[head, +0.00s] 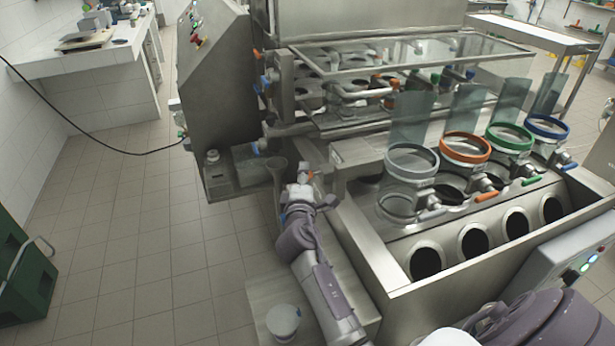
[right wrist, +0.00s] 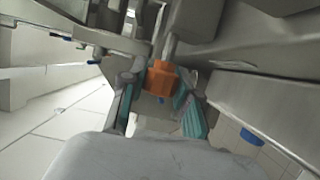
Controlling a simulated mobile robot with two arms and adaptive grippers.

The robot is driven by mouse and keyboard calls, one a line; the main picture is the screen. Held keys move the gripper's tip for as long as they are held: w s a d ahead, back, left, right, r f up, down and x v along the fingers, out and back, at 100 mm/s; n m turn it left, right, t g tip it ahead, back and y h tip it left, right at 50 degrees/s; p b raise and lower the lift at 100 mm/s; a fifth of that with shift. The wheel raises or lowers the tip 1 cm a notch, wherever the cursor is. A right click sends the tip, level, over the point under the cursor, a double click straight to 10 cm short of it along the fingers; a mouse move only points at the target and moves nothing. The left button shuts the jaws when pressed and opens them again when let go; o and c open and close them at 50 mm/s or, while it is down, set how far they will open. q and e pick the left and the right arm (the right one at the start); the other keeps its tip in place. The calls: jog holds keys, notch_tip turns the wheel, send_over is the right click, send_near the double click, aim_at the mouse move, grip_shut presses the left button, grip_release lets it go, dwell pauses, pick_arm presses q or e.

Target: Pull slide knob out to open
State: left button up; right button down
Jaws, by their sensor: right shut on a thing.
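The slide knob (right wrist: 162,78) is a small orange block on the end of a grey metal rod. In the right wrist view it sits between the two teal-padded fingers of my right gripper (right wrist: 160,108), which is shut on it. In the head view my right gripper (head: 304,188) is at the lower left side of the steel cup filler (head: 375,262). There the knob is mostly hidden by the gripper, with only a bit of orange showing. My left gripper is not in view.
Rings in grey, orange (head: 465,146), green (head: 510,136) and blue stand on the filler, above dark round openings. A control panel with lit buttons (head: 580,268) is at the right. A green bin (head: 25,270) stands far left. The tiled floor (head: 130,240) between is clear.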

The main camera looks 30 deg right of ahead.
jog(key=a, duration=0.2)
jog(key=w+a+b, duration=0.1)
jog(key=a, duration=0.1)
jog(key=shift+w+a, duration=0.1)
jog(key=shift+a, duration=0.3)
jog(key=c, duration=1.3)
grip_release()
jog(key=o, duration=0.5)
jog(key=shift+w+a, duration=0.1)
jog(key=shift+a, duration=0.1)
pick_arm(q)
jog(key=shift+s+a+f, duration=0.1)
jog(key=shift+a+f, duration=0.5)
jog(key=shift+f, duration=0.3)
pick_arm(e)
jog(key=shift+d, duration=0.15)
